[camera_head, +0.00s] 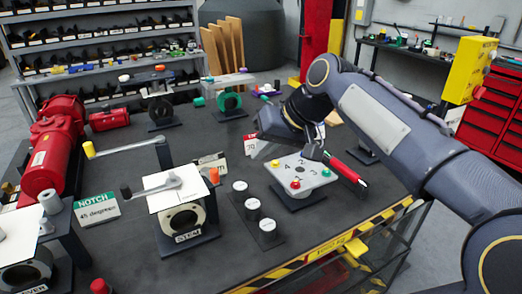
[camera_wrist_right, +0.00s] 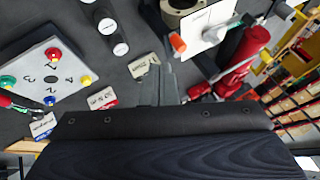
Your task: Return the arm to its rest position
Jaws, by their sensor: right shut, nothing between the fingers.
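My right arm comes in from the right in the head view, and its hand hangs over the middle of the workbench. The right gripper (camera_head: 314,150) is shut and empty. In the right wrist view its grey fingers (camera_wrist_right: 158,85) are together, with dark table and small cards behind them. It appears raised above the table, and I see no contact with anything. My left gripper is not in view.
A panel with coloured knobs (camera_head: 290,172) and a red tool (camera_head: 345,172) are near the gripper. The STEM valve (camera_head: 183,218), several white-topped cylinders (camera_head: 253,209) and red actuators (camera_head: 45,155) share the workbench (camera_head: 125,255). Shelves (camera_head: 100,62) stand behind.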

